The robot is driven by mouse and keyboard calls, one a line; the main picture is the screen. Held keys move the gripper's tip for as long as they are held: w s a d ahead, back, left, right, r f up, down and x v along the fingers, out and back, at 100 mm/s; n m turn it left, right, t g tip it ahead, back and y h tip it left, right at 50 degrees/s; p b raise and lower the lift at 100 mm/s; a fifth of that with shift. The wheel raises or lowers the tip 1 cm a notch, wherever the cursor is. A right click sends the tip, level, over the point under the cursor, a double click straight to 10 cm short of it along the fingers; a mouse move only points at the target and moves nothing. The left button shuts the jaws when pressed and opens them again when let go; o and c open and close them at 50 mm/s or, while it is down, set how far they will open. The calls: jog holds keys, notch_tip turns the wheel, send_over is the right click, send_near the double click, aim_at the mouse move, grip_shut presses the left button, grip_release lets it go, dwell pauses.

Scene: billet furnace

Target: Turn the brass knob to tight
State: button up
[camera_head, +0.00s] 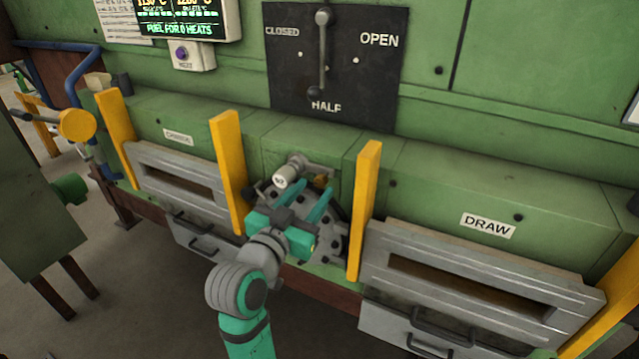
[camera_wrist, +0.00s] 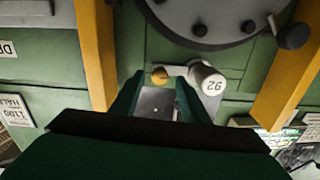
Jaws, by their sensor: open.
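The small round brass knob (camera_head: 321,181) sits on the green furnace front, just above the dark round plate between two yellow posts. In the wrist view the brass knob (camera_wrist: 159,75) shows between the tips of my two fingers, at the edge of a pale metal plate. My gripper (camera_head: 313,191) has its teal fingers pointing at the furnace, open, with a gap between them. In the wrist view my gripper (camera_wrist: 159,86) shows a finger on each side of the knob. I cannot tell whether either finger touches it. No mark for tight is readable.
A white numbered cylinder (camera_wrist: 208,78) stands close beside one finger; it also shows in the head view (camera_head: 285,177). Yellow posts (camera_head: 230,170) and (camera_head: 364,210) flank my gripper. A lever (camera_head: 323,50) on a black plate is above. The DRAW door (camera_head: 470,295) is at right.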

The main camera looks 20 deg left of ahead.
aim_at(319, 185)
jog(key=shift+w+d, duration=0.15)
jog(key=shift+w, duration=2)
jog(key=c, duration=1)
